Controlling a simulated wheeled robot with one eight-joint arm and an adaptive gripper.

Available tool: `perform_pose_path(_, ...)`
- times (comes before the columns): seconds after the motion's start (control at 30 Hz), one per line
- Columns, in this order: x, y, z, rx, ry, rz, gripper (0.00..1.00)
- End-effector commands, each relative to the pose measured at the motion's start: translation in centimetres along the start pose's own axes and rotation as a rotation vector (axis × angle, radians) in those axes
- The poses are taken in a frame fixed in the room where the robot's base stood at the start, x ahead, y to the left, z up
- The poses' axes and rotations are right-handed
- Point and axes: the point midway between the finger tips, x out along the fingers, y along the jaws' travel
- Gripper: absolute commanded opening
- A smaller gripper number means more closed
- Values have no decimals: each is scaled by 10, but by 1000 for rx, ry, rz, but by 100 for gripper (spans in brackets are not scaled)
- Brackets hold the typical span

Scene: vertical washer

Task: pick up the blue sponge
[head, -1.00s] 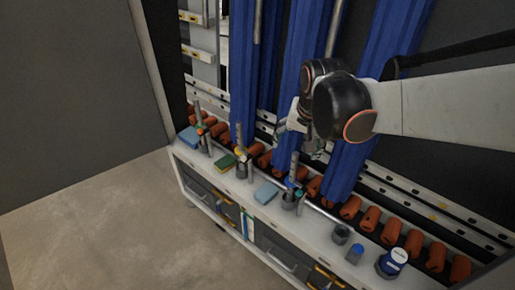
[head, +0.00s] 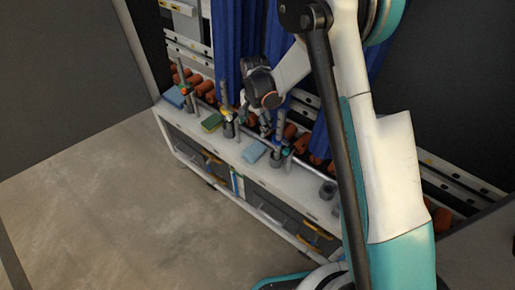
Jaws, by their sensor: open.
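Two flat light-blue blocks lie on the white bench top: one (head: 254,152) near the front edge in the middle, the other (head: 173,97) at the far left end. Both look like sponges; I cannot tell which one is meant. A green sponge (head: 212,122) lies between them. My gripper (head: 262,124) is open and hangs over the bench, behind the middle blue block and apart from it in the picture. Its fingers are small and partly lost among the posts behind.
Upright grey posts in round holders (head: 228,127) stand along the bench (head: 296,191) close to my gripper. Orange rollers (head: 320,159) and blue curtains (head: 275,45) are behind. My arm hides the bench's right part. The floor (head: 110,190) in front is clear.

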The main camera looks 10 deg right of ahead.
Motion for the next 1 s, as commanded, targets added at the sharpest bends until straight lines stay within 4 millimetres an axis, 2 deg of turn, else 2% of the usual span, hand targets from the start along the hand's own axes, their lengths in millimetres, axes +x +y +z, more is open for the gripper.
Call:
perform_pose_path(0.1, 20, -4, 3, 24, -9, 15, 78)
perform_pose_path(0.37, 47, -5, 4, 38, -14, 24, 78)
perform_pose_path(0.6, 93, -3, 5, 37, -14, 24, 78)
perform_pose_path(0.7, 106, -3, 5, 37, -14, 24, 78)
perform_pose_path(1.0, 122, -2, 6, 37, -14, 23, 78)
